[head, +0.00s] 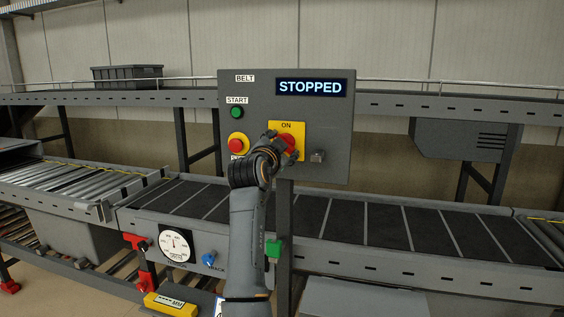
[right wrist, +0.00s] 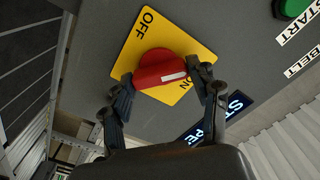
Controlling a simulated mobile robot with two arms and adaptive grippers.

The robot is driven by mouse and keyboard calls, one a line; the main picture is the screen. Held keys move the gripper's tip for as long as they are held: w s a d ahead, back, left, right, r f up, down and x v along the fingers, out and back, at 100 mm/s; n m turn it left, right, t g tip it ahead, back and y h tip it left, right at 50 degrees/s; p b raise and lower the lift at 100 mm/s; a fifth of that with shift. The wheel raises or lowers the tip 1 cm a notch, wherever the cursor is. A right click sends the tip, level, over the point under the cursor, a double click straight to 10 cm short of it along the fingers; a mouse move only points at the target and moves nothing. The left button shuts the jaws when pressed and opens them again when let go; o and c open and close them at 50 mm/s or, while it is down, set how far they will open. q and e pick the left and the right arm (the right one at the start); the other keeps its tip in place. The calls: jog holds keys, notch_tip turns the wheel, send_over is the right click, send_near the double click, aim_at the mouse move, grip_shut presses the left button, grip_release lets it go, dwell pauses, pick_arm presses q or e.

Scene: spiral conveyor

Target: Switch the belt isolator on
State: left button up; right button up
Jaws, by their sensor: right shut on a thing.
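The belt isolator is a red rotary knob (right wrist: 160,67) on a yellow plate (right wrist: 126,62) marked OFF and ON, fixed to a grey control panel (head: 335,150). In the right wrist view the knob's white mark lies on the side near the ON label. My right gripper (right wrist: 166,88) is shut on the red knob, one finger on each side. In the head view the gripper (head: 281,148) covers the lower part of the plate and hides the OFF label. The panel display (head: 311,87) reads STOPPED. My left gripper is not in view.
The panel also carries a green START button (head: 236,113), a red button on a yellow base (head: 238,143) and a small grey fitting (head: 318,157). A dark conveyor belt (head: 390,228) runs below the panel. A dark crate (head: 128,77) stands on the upper level.

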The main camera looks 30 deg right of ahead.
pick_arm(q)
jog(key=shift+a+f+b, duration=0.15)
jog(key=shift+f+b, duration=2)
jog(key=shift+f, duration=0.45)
pick_arm(e)
jog(key=shift+r+m, duration=0.15)
jog(key=shift+m, duration=4.75)
jog(key=o, duration=0.8)
jog(key=shift+r, duration=0.1)
jog(key=o, duration=0.3)
jog(key=shift+w+f, duration=0.15)
jog(key=shift+f, duration=0.05)
jog(key=shift+o, duration=0.2)
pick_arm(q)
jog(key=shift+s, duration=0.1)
